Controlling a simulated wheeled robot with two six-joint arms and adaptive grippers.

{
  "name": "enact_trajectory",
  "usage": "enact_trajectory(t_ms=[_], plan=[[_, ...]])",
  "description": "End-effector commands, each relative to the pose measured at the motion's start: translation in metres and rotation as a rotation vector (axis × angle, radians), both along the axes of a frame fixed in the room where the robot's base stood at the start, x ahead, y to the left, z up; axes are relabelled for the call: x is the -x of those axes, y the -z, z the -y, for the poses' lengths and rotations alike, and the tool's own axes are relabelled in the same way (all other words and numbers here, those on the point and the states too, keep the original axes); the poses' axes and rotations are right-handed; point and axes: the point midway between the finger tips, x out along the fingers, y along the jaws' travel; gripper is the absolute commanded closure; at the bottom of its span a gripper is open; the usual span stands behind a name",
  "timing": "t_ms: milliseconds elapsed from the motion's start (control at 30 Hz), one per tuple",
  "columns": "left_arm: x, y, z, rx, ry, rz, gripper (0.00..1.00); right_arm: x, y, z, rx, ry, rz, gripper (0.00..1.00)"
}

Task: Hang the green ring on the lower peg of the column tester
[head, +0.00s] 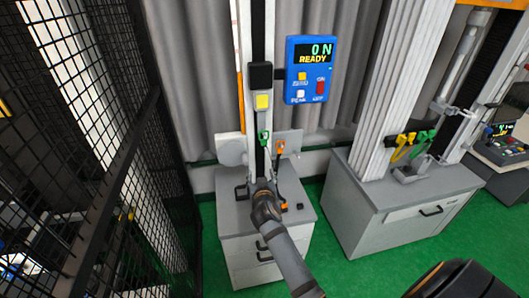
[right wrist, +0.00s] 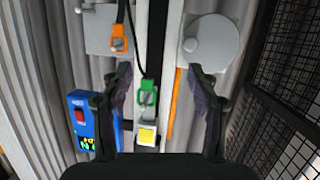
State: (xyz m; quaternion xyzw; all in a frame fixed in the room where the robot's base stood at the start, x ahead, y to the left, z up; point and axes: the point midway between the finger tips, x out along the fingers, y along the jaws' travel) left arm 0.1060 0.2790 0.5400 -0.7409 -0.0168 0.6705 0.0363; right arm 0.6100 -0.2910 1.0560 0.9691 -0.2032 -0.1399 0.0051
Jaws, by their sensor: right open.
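The column tester (head: 260,60) stands upright in the middle of the head view, with a small green piece (head: 264,138) low on its front. In the right wrist view the green piece (right wrist: 148,98) shows ahead, between my right fingers and apart from them. My right gripper (head: 262,184) is below the green piece in the head view. It is open and empty in the right wrist view (right wrist: 160,100). My left gripper is not in view.
An orange piece (head: 279,147) is beside the column. A blue display box (head: 309,70) reads 0 N READY. A yellow button (head: 262,101) sits above the green piece. Yellow (head: 402,147) and green (head: 424,141) looped pieces are at the right cabinet (head: 390,218). Black mesh fence (head: 95,130) stands at left.

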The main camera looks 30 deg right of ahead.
Motion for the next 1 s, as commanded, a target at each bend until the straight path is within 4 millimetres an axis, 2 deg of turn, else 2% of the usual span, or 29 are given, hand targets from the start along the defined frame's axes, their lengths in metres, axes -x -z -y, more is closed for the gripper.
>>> enact_trajectory(t_ms=[33, 100, 233, 467, 800, 1000], plan=[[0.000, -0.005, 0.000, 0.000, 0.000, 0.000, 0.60, -0.001, -0.030, 0.003, -0.003, 0.021, 0.047, 0.40], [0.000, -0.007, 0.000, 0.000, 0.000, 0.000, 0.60, 0.000, -0.057, 0.007, -0.006, 0.045, 0.094, 0.40], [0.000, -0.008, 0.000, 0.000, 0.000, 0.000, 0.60, 0.002, -0.081, 0.012, -0.008, 0.067, 0.137, 0.40], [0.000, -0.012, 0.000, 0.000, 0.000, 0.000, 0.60, -0.005, -0.083, 0.015, -0.007, 0.068, 0.141, 0.40], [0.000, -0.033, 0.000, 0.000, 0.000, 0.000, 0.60, -0.063, -0.074, 0.046, -0.005, 0.067, 0.139, 0.40], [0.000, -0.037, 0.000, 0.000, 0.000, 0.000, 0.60, -0.085, -0.068, 0.057, -0.007, 0.067, 0.139, 0.40]])
